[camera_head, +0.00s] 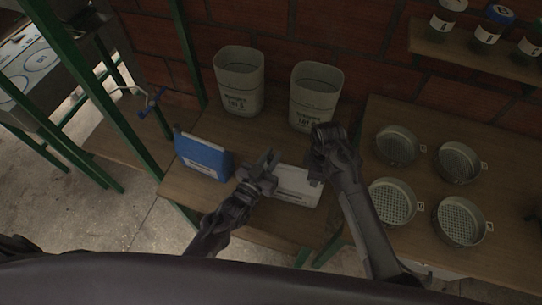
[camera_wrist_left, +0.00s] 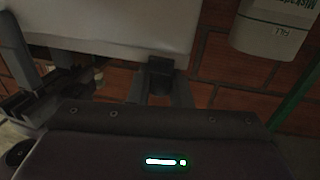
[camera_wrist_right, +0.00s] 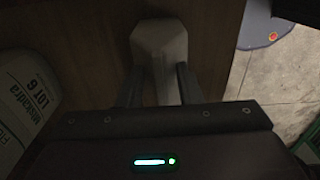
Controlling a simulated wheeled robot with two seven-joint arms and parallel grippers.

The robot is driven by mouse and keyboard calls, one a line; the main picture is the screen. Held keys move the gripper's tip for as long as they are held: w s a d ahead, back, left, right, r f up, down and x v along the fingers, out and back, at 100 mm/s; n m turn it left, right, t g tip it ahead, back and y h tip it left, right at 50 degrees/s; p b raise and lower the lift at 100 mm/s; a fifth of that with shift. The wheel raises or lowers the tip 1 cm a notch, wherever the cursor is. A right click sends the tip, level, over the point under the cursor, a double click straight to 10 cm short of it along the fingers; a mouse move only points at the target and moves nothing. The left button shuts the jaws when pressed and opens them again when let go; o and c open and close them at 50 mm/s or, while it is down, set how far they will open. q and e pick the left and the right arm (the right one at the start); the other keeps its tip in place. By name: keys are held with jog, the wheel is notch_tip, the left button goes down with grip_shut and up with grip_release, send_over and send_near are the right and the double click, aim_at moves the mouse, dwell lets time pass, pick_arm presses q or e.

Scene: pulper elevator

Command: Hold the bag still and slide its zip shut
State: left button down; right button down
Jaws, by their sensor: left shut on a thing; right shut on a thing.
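The bag (camera_head: 298,186) is a pale grey-white pouch with faint print on its face, standing on the wooden bench. My left gripper (camera_head: 268,163) is at its left end, and the left wrist view shows its fingers (camera_wrist_left: 160,80) shut at the edge of the pale bag (camera_wrist_left: 115,25). My right gripper (camera_head: 316,166) is at the bag's upper right corner. In the right wrist view its fingers (camera_wrist_right: 160,85) are shut on a pale blunt piece (camera_wrist_right: 160,40). I cannot tell whether this is the zip slider or the bag's end. The zip line is too small to make out.
A blue box-like pack (camera_head: 202,157) stands left of the bag. Two labelled grey bins, left (camera_head: 239,85) and right (camera_head: 315,95), stand behind against the brick wall. Several round sieves (camera_head: 391,203) lie on the right bench. A green post (camera_head: 100,110) rises at the left.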

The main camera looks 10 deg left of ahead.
aim_at(296, 168)
pick_arm(q)
jog(key=shift+d, duration=0.1)
jog(key=d, duration=0.2)
jog(key=s+d, duration=0.1)
jog(key=d, duration=0.4)
jog(key=shift+s+d, duration=0.15)
jog(key=shift+d, duration=0.05)
jog(key=c, duration=1.4)
grip_release()
jog(key=shift+o, duration=0.2)
jog(key=shift+a, duration=0.1)
jog(key=v, duration=1.2)
